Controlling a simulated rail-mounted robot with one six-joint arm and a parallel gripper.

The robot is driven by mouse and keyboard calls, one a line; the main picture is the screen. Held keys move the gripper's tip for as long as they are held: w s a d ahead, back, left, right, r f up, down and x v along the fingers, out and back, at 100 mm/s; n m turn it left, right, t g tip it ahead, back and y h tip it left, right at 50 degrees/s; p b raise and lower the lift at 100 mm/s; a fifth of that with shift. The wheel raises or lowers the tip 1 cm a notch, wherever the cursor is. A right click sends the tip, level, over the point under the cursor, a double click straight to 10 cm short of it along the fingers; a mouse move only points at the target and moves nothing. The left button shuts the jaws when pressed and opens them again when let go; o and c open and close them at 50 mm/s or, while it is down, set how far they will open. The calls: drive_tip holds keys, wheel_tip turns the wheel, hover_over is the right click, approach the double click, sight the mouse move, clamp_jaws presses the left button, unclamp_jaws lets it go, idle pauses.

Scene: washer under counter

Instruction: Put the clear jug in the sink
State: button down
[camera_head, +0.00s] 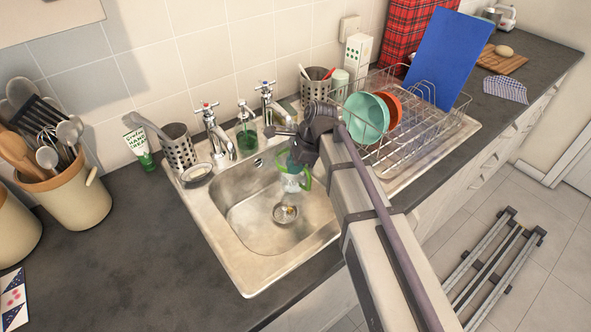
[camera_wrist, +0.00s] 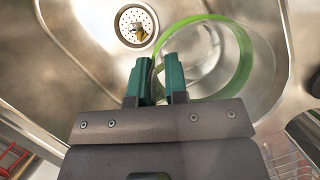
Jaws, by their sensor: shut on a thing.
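The clear jug (camera_wrist: 212,52) has a green rim. In the wrist view my gripper (camera_wrist: 158,72) is shut on its green-edged wall, between two teal fingers. In the head view the jug (camera_head: 291,182) shows small under my gripper (camera_head: 296,163), over the right part of the steel sink (camera_head: 255,240). The jug is partly hidden by the gripper. The sink's basin and its drain also show in the wrist view (camera_wrist: 85,25). I cannot tell whether the jug touches the basin floor.
Two taps (camera_head: 213,135) and a green soap bottle (camera_head: 246,135) stand behind the basin. A wire dish rack (camera_head: 420,135) with bowls and a blue board is on the right. A soap dish (camera_head: 197,173) sits at the left rim.

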drive_tip(key=f+b, duration=0.1)
drive_tip(key=w+f+b, duration=0.1)
drive_tip(key=f+b, duration=0.2)
drive_tip(key=shift+w+d, duration=0.2)
drive_tip(key=shift+w, duration=0.05)
drive_tip(key=c, duration=1.1)
unclamp_jaws()
drive_tip(key=shift+r, duration=0.1)
drive_tip(key=shift+c, duration=0.2)
